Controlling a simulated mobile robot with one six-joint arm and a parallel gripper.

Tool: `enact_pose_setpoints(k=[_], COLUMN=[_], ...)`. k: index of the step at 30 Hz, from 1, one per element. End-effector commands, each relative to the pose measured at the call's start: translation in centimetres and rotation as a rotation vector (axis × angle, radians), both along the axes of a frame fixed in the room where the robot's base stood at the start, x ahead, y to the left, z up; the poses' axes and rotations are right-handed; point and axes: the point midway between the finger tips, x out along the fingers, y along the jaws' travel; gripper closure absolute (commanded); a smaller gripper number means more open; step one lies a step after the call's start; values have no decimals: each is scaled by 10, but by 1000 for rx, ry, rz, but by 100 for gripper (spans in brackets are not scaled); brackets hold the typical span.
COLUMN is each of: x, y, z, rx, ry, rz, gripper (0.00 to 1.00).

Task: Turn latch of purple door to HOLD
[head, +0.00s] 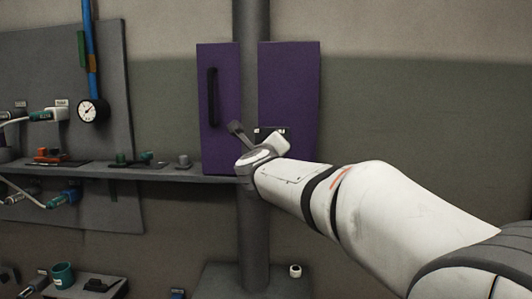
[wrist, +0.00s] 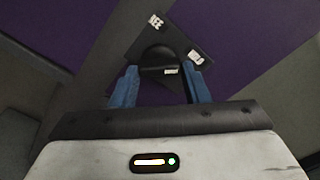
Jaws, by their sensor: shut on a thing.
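The purple door shows in the head view as two panels, a left one with a black handle (head: 212,98) and a right one (head: 289,85). A dark latch plate (wrist: 190,40) with small white labels shows in the wrist view; one label seems to end in "EE", the other is too small to read. The dark latch (wrist: 156,55) has a round hub and a short bar. My gripper (wrist: 159,69) has its blue fingers on either side of the bar and is shut on it. In the head view my wrist hides the fingers and most of the latch.
A dark vertical post (head: 252,230) stands behind my wrist. A grey shelf (head: 215,180) runs to the left below the door, with small fittings on it. A pressure gauge (head: 91,110) on a blue pipe is further left. The wall to the right is clear.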

Motion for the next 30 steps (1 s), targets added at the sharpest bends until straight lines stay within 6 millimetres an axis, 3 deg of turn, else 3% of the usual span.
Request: enact_pose_setpoints(k=[15, 16, 23, 30], x=[0, 0, 0, 0], y=[0, 0, 0, 0], z=[-2, -2, -1, -1], rx=[19, 19, 18, 18], ry=[2, 2, 1, 1], rz=[-1, -1, 0, 0], gripper=[81, 57, 38, 36])
